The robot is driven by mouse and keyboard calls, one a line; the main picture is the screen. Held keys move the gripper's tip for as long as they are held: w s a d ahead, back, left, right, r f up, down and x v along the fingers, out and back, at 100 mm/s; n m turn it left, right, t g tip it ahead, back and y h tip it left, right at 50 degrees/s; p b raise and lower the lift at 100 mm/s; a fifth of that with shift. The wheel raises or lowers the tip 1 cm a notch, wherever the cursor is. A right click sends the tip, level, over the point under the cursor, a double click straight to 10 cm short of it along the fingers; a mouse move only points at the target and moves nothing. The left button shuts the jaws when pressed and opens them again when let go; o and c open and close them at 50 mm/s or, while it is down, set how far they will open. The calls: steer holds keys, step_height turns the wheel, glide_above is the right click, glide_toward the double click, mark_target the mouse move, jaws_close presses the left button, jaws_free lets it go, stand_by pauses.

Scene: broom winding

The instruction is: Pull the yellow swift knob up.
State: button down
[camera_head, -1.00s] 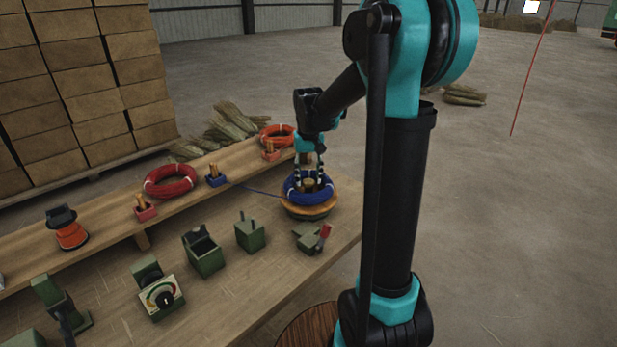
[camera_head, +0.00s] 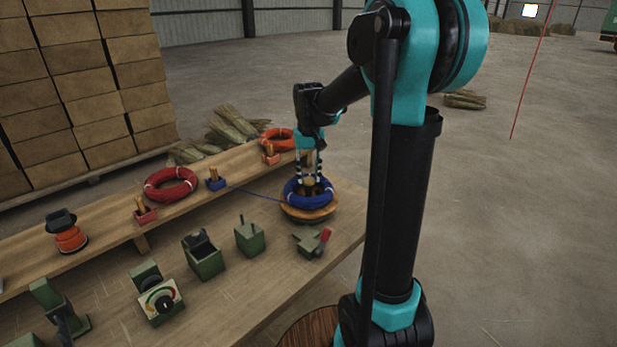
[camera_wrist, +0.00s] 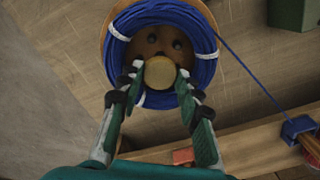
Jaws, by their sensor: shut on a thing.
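The swift is a round wooden disc (camera_head: 311,213) on the right end of the bench, with a coil of blue cord (camera_head: 296,195) on it. Its yellow knob (camera_wrist: 159,72) stands at the middle of the coil. In the wrist view the knob looks dull yellow and round, between my fingertips. My gripper (camera_head: 311,178) points down over the coil's centre and is shut on the knob. It also shows in the wrist view (camera_wrist: 158,80), one finger on each side of the knob. The knob's lower part is hidden in the wrist view.
A blue strand runs from the coil to a small blue holder (camera_head: 215,181). A red coil (camera_head: 171,184) and an orange coil (camera_head: 277,140) lie on the raised shelf. Green devices stand on the bench, including a box (camera_head: 249,238) and a red-handled one (camera_head: 311,243) near the swift.

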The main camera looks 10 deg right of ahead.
mark_target(308, 179)
steer(key=c, duration=1)
jaws_free()
step_height(308, 179, up, 12)
steer(key=shift+r, duration=0.1)
